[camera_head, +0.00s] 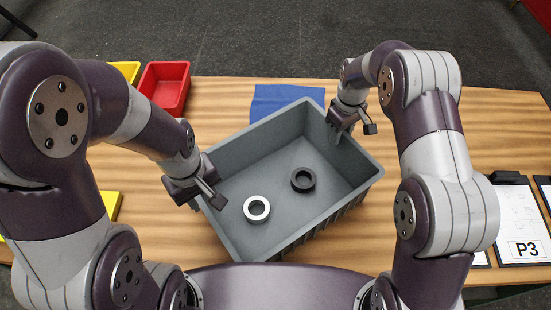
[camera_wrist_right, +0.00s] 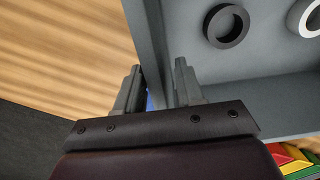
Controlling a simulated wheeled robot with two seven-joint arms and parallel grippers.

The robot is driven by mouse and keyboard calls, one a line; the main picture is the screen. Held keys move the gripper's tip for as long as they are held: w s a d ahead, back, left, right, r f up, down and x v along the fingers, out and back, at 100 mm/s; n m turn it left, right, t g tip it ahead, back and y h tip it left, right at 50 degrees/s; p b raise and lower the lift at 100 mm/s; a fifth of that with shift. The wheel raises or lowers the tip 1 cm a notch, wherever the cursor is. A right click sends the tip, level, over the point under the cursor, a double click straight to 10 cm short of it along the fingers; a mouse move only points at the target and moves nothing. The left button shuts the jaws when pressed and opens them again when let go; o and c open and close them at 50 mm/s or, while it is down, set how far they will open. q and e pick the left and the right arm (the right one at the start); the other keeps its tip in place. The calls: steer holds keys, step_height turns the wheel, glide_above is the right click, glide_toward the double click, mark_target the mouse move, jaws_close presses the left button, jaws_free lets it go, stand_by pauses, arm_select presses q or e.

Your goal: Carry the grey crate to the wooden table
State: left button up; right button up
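The grey crate (camera_head: 233,241) is a deep open box, turned at an angle over the wooden table (camera_head: 440,150). Whether it rests on the table or hangs just above it, I cannot tell. A white ring (camera_head: 257,208) and a black ring (camera_head: 303,179) lie inside. My left gripper (camera_head: 212,194) is at the crate's left rim. My right gripper (camera_head: 340,126) is at the far right corner. In the right wrist view its fingers (camera_wrist_right: 158,88) stand on both sides of the crate wall, close to it. I cannot tell whether either gripper presses on the wall.
A red bin (camera_head: 166,86) and a yellow bin (camera_head: 127,70) stand at the back left. A blue cloth (camera_head: 284,98) lies behind the crate. A sheet marked P3 (camera_head: 521,225) lies at the right. The table's back right is clear.

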step_height(320, 180, up, 9)
steer(key=shift+s+f, duration=0.15)
steer(key=shift+f, duration=0.05)
arm_select(q)
steer(key=shift+s, duration=0.1)
